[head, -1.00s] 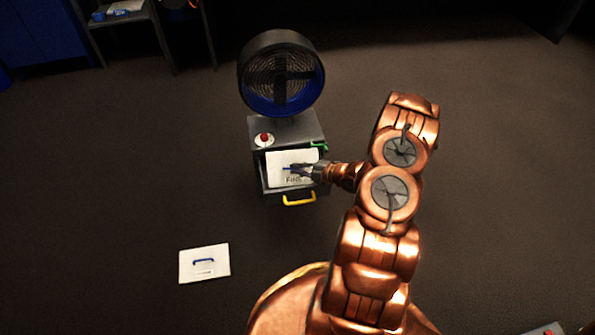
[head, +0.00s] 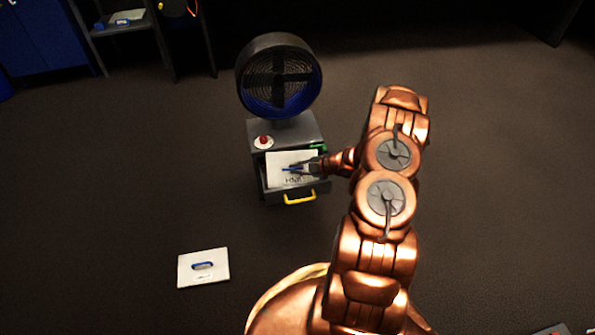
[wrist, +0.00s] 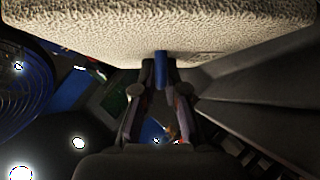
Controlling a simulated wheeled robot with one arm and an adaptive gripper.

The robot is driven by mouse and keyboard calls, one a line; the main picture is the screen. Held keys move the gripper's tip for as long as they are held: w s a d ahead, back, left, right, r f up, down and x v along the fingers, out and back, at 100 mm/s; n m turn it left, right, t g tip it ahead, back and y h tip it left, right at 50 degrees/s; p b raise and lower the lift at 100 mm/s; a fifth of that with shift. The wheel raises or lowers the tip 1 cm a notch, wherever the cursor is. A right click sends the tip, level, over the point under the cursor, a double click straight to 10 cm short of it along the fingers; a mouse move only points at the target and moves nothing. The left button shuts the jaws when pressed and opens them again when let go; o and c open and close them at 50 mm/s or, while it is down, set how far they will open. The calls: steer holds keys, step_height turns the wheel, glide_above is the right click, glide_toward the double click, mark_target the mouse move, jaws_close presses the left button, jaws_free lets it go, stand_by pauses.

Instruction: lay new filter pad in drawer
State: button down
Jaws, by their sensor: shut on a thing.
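A white filter pad (head: 283,160) with a blue handle is at the open drawer (head: 275,197) of the dark fan unit. My gripper (head: 294,169) is shut on the pad's blue handle. In the wrist view the gripper (wrist: 161,72) pinches the blue handle, and the pad's rough pale face (wrist: 160,30) fills the top. The drawer has a yellow front handle (head: 300,197). Whether the pad touches the drawer floor I cannot tell. A second white pad (head: 190,276) with a blue handle lies on the floor at the lower left.
The fan (head: 279,77) stands on the unit behind the drawer. A red button (head: 264,141) and a green piece (head: 318,146) are on the unit. A shelf (head: 122,25) is at the upper left. The floor around is mostly clear.

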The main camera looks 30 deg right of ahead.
mark_target(294, 175)
steer(key=shift+s+a+f, duration=0.1)
steer(key=shift+a+f, duration=0.1)
steer(key=shift+f, duration=0.4)
steer(key=c, duration=1.3)
jaws_free()
steer(key=shift+a+f, duration=0.1)
steer(key=shift+a, duration=0.15)
steer(key=shift+o, duration=0.2)
steer(key=shift+w+a+f, duration=0.1)
steer(key=shift+w+f, duration=0.15)
steer(key=shift+f, duration=0.25)
steer(key=shift+o, duration=0.4)
steer(key=shift+w+f, duration=0.1)
steer(key=shift+f, duration=0.25)
steer(key=shift+o, duration=0.9)
steer(key=shift+d+f+g, duration=0.35)
steer(key=shift+f+g, duration=0.05)
steer(key=shift+f, duration=0.35)
steer(key=shift+d+r, duration=0.15)
steer(key=shift+r, duration=0.65)
steer(key=shift+c, duration=1.3)
steer(key=shift+s+a+r, duration=0.2)
steer(key=shift+r, duration=0.4)
